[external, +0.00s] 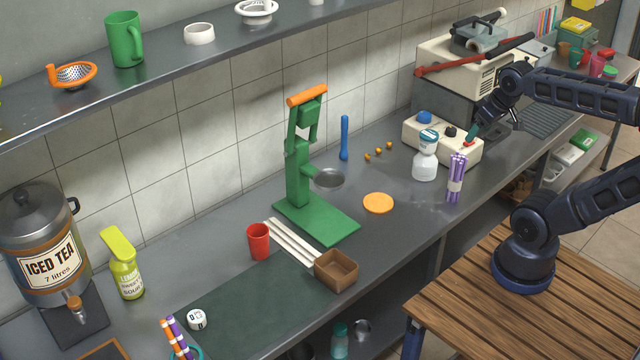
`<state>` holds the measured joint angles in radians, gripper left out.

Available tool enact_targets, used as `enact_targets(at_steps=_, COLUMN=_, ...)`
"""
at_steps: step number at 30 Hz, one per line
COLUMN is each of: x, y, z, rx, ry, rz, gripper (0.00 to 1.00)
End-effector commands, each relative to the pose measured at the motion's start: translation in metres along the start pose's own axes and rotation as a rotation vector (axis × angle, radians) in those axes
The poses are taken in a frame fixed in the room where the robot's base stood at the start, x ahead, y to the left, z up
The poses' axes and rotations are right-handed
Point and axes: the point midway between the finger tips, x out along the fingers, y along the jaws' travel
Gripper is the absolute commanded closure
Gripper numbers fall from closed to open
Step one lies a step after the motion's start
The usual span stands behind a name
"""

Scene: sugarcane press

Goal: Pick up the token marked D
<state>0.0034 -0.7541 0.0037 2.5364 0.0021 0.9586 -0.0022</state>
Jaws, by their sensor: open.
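A small white round piece with dark marks on it (197,319) sits on the dark green mat (255,300) at the lower left of the counter. It may be the token marked D, but the marks are too small to read surely. My gripper (470,138) is far from it, at the upper right. It points down by the right end of a cream box with knobs (452,150). Its jaws are small and partly hard to make out against teal and red parts there. I see nothing held in it.
A green press (300,175) stands mid-counter. Around it are a red cup (259,241), white sticks (290,243), a brown box (336,270) and an orange disc (378,203). A white-blue jar (425,160) and purple sticks (455,180) stand near my gripper. A shelf (160,75) overhangs the left.

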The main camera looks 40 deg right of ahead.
Motion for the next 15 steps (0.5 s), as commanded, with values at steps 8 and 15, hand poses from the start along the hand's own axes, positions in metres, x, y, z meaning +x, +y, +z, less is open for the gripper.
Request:
enact_targets(at_steps=8, x=-0.006, y=-0.015, z=-0.043, rx=-0.033, ry=-0.023, rz=-0.020, gripper=0.28)
enact_targets(at_steps=15, x=-0.008, y=-0.048, z=-0.110, rx=-0.082, ry=-0.060, rz=-0.047, gripper=0.28)
